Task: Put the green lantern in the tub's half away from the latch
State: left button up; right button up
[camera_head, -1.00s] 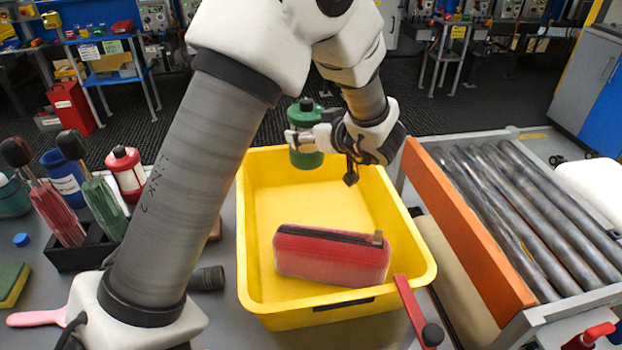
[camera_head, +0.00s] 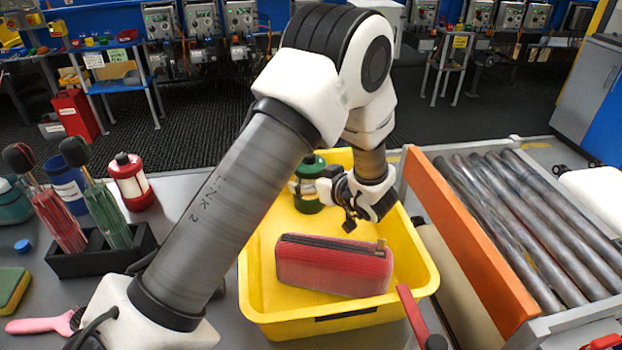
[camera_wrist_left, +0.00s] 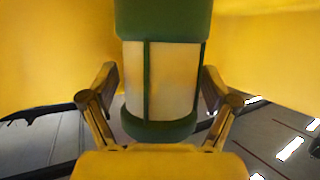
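The green lantern (camera_head: 309,200) with pale panels is upright inside the far part of the yellow tub (camera_head: 257,310). My left gripper (camera_head: 318,188) reaches in from the right and is shut on it. The left wrist view shows the lantern (camera_wrist_left: 165,75) between the two fingers (camera_wrist_left: 160,90). I cannot tell whether its base touches the tub floor. A red pouch (camera_head: 333,267) lies in the near half of the tub. A red lever with a black knob (camera_head: 413,315) is at the tub's near right corner; I cannot tell if it is the latch. My right gripper is out of view.
An orange rail (camera_head: 470,240) and roller conveyor (camera_head: 530,225) stand right of the tub. At left are a black holder (camera_head: 100,257) with brushes, a red lantern (camera_head: 131,182), a blue cup (camera_head: 66,185), a sponge (camera_head: 12,288) and a pink brush (camera_head: 40,325).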

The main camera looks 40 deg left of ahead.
pick_arm(q)
jog(key=shift+r, duration=0.15)
jog(key=d+r+p, duration=0.2)
jog(key=d+p, duration=0.1)
jog(key=p, duration=0.1)
jog(key=shift+s+d+r, duration=0.25)
jog(key=shift+d+r, duration=0.05)
jog(key=shift+r, duration=0.1)
jog(key=p, duration=0.6)
send_near(321, 176)
jog(key=a+f, duration=0.1)
jog(key=a, duration=0.1)
jog(key=shift+d+f, duration=0.2)
jog(key=shift+f, duration=0.25)
